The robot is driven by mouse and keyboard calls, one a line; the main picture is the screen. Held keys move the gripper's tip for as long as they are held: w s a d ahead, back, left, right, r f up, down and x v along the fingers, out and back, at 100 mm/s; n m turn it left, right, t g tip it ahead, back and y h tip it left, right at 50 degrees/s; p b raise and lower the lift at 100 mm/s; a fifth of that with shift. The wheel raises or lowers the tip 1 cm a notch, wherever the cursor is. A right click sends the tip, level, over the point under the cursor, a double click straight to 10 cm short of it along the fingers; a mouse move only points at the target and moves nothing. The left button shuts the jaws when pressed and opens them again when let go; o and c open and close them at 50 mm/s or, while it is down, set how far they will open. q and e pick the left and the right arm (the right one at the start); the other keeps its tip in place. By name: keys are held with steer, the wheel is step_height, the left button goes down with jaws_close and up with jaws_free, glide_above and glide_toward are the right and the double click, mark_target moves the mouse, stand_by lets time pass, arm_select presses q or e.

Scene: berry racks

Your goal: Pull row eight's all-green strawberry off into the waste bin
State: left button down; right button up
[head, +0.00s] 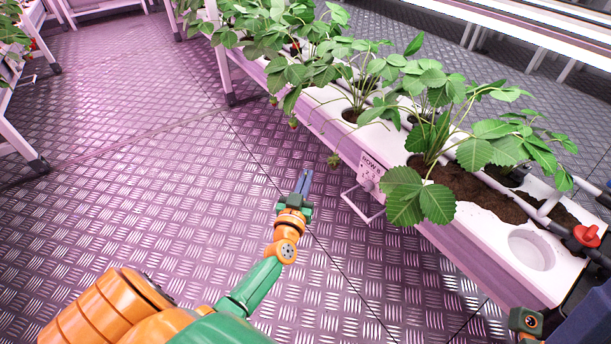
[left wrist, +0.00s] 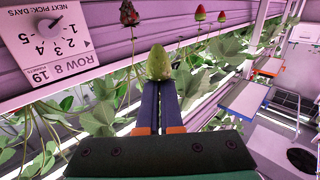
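The all-green strawberry (left wrist: 159,64) is at the centre of the left wrist view, just past my left fingertips. A small greenish berry (head: 334,160) hangs below the trough's edge in the head view; the fingertips are left of it there. My left gripper (head: 304,180) has its two fingers close together with a narrow gap between them. It also shows in the left wrist view (left wrist: 160,100). I see no berry between the fingers. The berry's stem is hidden behind them. The row label (left wrist: 62,50) reads ROW 8. My right gripper's fingers do not show. I cannot make out the waste bin for sure.
A dark red berry (left wrist: 128,14) and two red-tipped berries (left wrist: 199,15) hang near the green one. The white trough (head: 470,235) with leafy plants runs along the right. A wire bracket (head: 362,205) sticks out below the label. The floor at left is clear.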

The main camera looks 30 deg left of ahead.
arm_select(q)
steer(key=shift+w+f, duration=0.1)
steer(key=shift+s+a+p, duration=0.25)
steer(key=shift+s+a, duration=0.1)
steer(key=shift+s, duration=0.4)
steer(key=shift+s+a+p, duration=0.2)
steer(key=shift+s+a, duration=0.1)
steer(key=shift+s, duration=0.5)
steer(key=shift+s+a+p, duration=0.25)
steer(key=shift+s+a, duration=0.1)
steer(key=shift+s, duration=0.4)
